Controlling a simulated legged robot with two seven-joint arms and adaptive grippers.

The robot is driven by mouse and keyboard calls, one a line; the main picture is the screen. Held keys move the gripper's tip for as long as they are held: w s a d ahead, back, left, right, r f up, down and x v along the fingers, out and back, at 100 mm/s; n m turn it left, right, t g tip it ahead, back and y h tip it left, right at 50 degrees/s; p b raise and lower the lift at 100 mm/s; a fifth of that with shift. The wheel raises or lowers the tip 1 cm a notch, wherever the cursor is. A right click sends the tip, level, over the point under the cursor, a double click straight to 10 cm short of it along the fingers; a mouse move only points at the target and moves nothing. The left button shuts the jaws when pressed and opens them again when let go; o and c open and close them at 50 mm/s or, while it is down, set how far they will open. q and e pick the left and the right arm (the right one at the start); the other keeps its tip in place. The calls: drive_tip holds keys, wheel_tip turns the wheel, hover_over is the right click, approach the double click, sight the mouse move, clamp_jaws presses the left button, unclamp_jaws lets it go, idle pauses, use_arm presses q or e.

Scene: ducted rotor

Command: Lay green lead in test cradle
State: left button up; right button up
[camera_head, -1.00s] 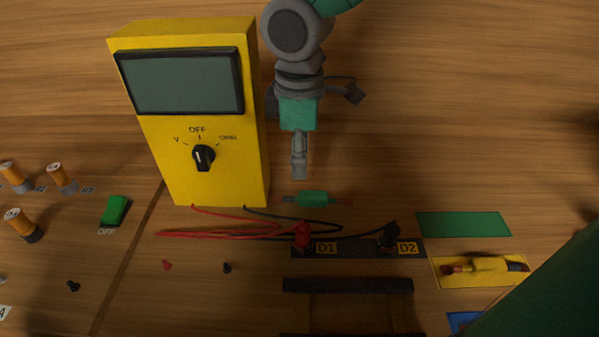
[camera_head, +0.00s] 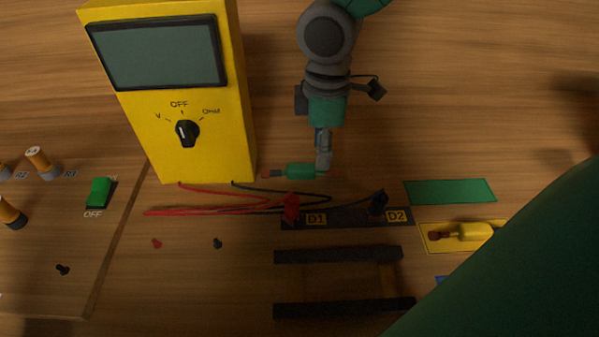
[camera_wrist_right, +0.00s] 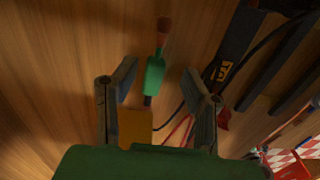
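The green lead (camera_head: 300,171) lies on the wooden table right of the yellow multimeter's foot, its thin ends pointing left and right. My right gripper (camera_head: 323,163) comes from the top and is over the lead's right part in the head view. In the right wrist view its two fingers (camera_wrist_right: 163,98) are spread wide, with the green lead (camera_wrist_right: 155,75) seen between them and ahead. I see no grip on it. A dark frame with two black bars (camera_head: 338,255) lies below the D1–D2 strip (camera_head: 345,218); which is the cradle is not marked. My left gripper is not in view.
The multimeter (camera_head: 180,100) stands upright close left of the lead. Red and black wires run to a red clip (camera_head: 291,207) and a black clip (camera_head: 377,203). A bare green pad (camera_head: 450,191) and a yellow lead (camera_head: 465,232) are at right. A large green shape hides the lower right.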

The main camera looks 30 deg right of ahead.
sight(301, 171)
wheel_tip(301, 171, down, 5)
drive_tip(key=shift+w+d+r+b, duration=0.1)
drive_tip(key=shift+d+r+b, duration=0.1)
drive_tip(key=shift+b, duration=0.4)
drive_tip(key=shift+f, duration=0.45)
drive_tip(key=shift+r, duration=0.1)
drive_tip(key=shift+a, duration=0.1)
clamp_jaws()
